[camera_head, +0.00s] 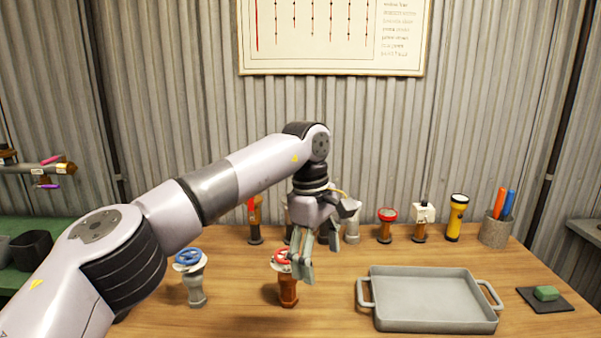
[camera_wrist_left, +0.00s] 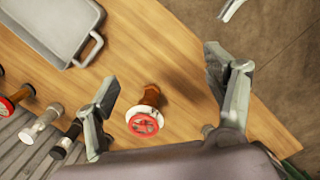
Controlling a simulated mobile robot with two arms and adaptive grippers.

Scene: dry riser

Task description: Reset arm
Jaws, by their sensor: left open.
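My left gripper (camera_head: 304,262) is open and points down over the wooden table (camera_head: 240,312). A copper-coloured valve with a red handwheel (camera_head: 288,290) stands upright close to its fingers in the head view. In the left wrist view the same red-wheeled valve (camera_wrist_left: 145,118) shows between the two spread fingers of my left gripper (camera_wrist_left: 165,95); nothing is held. A grey valve with a blue handwheel (camera_head: 190,280) stands to the left.
A grey two-handled tray (camera_head: 425,292) lies to the right, empty. Several valves, a yellow torch (camera_head: 456,218) and a pen cup (camera_head: 496,230) line the back. A green block (camera_head: 545,293) lies on a dark pad at right. The table front between valves is clear.

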